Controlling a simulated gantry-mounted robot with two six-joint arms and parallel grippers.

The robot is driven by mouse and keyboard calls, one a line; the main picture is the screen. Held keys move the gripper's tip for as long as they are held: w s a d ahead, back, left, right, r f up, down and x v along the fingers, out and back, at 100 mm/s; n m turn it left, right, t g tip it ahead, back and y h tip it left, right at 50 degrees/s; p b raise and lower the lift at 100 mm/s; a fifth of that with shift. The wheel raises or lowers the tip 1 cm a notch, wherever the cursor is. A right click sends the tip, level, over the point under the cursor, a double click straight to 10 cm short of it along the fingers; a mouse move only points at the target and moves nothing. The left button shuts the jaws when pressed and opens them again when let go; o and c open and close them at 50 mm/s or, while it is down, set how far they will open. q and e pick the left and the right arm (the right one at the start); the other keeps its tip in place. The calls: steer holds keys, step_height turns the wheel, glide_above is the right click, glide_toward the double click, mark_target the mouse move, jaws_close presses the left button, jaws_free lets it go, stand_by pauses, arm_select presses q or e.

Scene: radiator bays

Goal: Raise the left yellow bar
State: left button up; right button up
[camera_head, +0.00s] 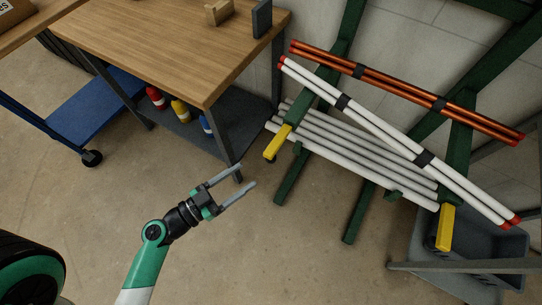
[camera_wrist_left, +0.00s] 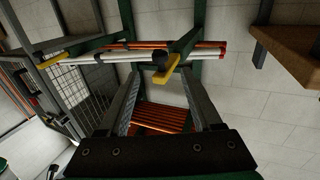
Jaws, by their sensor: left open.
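The left yellow bar (camera_head: 278,141) is a short yellow piece at the left green upright of the rack, slanting down and to the left. In the left wrist view a yellow bar (camera_wrist_left: 166,69) shows ahead, between my fingertips and beyond them. A second yellow bar (camera_head: 445,228) hangs at the right upright. My left gripper (camera_head: 246,176) is open and empty, to the lower left of the left bar and apart from it. Its two grey fingers also show in the left wrist view (camera_wrist_left: 160,78). My right gripper is in neither view.
The green rack (camera_head: 360,205) carries white tubes (camera_head: 355,115) with red ends, and orange tubes (camera_head: 405,90) above. A wooden workbench (camera_head: 170,40) stands to the left, its near leg close to my fingers. A grey bin (camera_head: 490,250) sits at the right. Floor in front is clear.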

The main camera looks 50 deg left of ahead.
mark_target(267, 160)
arm_select(q)
steer(key=w+p, duration=0.1)
steer(key=w, duration=0.4)
steer(key=w+p, duration=0.1)
steer(key=w, duration=0.3)
steer(key=shift+w+d+r, duration=0.15)
steer(key=shift+w+d, duration=0.05)
steer(key=shift+w, duration=0.4)
jaws_close()
stand_by(0.6)
